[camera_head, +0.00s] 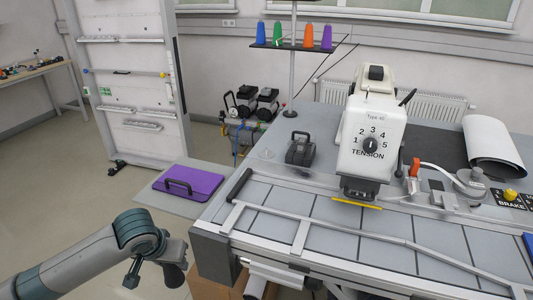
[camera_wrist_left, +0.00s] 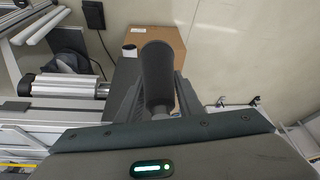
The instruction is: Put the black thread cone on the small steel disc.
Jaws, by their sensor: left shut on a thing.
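My left gripper (camera_wrist_left: 155,90) is shut on a dark, rounded thing that looks like the black thread cone (camera_wrist_left: 158,68), which stands up between the two fingers in the left wrist view. The cone cannot be made out in the head view, where my left arm comes in at the lower left and stays beside the table, clear of its top. A small, pale round plate that looks like the small steel disc (camera_head: 266,154) lies on the table's far left part, left of a dark block with a handle. My right gripper is not in view.
The sewing machine head (camera_head: 372,135) stands on the table, with a metal rail (camera_head: 300,237) in front. Blue, green, orange and purple cones stand on a rack (camera_head: 291,46) behind. A purple case (camera_head: 188,185) lies left of the table. The left wrist view shows a cardboard box (camera_wrist_left: 165,38).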

